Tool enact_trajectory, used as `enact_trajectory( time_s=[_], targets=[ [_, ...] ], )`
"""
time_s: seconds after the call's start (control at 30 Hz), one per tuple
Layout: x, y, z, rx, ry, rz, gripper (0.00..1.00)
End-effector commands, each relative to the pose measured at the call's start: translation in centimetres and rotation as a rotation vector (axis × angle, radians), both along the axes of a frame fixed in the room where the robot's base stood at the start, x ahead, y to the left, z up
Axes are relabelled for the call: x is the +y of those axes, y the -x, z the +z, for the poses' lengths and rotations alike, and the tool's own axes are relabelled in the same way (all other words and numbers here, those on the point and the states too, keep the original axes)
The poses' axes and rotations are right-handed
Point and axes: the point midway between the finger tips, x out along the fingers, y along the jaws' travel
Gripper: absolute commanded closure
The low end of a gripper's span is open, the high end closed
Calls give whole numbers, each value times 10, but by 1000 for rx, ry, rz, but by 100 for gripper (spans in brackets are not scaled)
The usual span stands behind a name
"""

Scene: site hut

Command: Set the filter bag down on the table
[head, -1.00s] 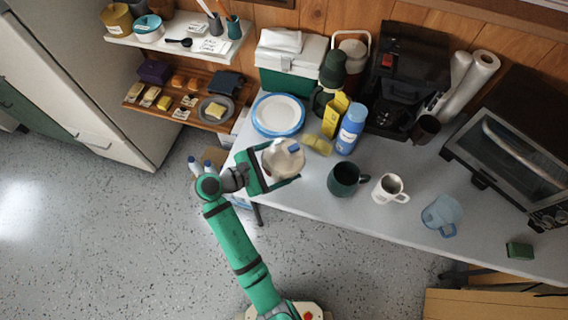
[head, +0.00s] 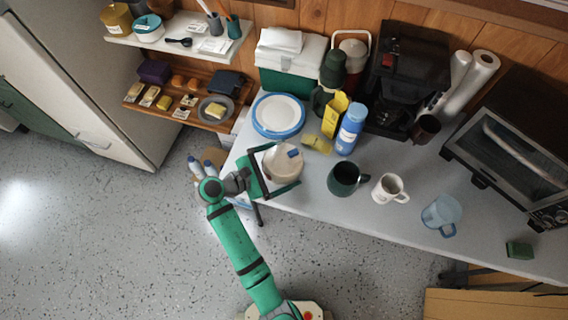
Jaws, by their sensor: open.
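The filter bag (head: 282,167), a rounded beige-white bag with a small blue patch, is at the left end of the grey table (head: 320,211). It appears to rest on the tabletop, near the front-left edge. My gripper (head: 285,163) is open, with one green finger on the far side of the bag and one on the near side. Whether either finger still touches the bag is too small to tell.
A blue-rimmed plate (head: 278,115) lies behind the bag. A yellow item (head: 317,145), a blue bottle (head: 350,129) and a dark mug (head: 346,178) stand to its right. The front strip is clear.

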Motion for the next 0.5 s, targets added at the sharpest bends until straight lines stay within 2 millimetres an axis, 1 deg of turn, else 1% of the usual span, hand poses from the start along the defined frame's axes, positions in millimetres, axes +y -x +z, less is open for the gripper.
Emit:
enact_trajectory(
  time_s=[0.07, 0.17, 0.5],
  targets=[
    [1, 0, 3, -1, -1, 1, 0],
    [11, 5, 7, -2, -1, 1, 0],
    [63, 38, 30, -1, -2, 2, 0]
  ],
)
